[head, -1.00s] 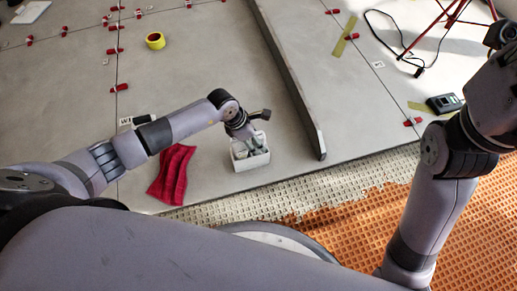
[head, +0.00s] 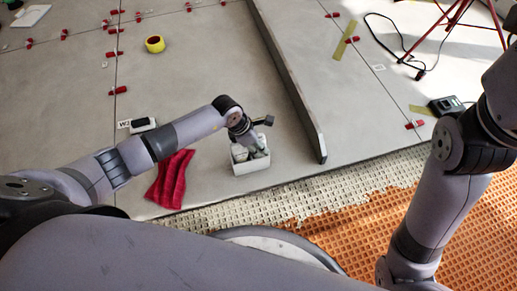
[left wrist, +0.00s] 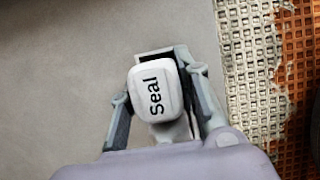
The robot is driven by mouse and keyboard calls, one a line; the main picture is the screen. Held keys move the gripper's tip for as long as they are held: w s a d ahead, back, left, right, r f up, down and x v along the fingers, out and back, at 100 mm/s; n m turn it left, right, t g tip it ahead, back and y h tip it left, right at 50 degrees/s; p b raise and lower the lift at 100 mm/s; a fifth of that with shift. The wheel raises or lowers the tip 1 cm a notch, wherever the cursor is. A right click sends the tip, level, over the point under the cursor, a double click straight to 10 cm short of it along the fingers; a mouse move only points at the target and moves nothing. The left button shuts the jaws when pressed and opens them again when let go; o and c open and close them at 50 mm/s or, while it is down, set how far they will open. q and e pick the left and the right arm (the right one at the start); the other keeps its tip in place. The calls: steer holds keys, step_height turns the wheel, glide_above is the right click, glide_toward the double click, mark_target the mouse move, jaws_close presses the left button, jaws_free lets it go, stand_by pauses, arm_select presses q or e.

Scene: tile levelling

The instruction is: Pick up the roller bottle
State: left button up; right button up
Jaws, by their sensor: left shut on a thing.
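A white bottle with a block-shaped top marked "Seal" (left wrist: 155,92) shows in the left wrist view. My left gripper (left wrist: 162,88) has a finger on each side of it and is shut on it. In the head view, my left gripper (head: 256,149) reaches down into a small white open box (head: 252,168). Pale bottle tops (head: 239,152) show in the box beside the fingers. The held bottle is mostly hidden by the gripper there, and I cannot tell whether its base is clear of the box. My right arm is at the right edge, its gripper out of view.
A red cloth (head: 171,180) lies left of the box. A long grey straightedge (head: 289,80) lies to its right. Orange matting (head: 345,235) borders the tiles in front.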

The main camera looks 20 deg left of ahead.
arm_select(q)
steer(key=c, duration=0.4)
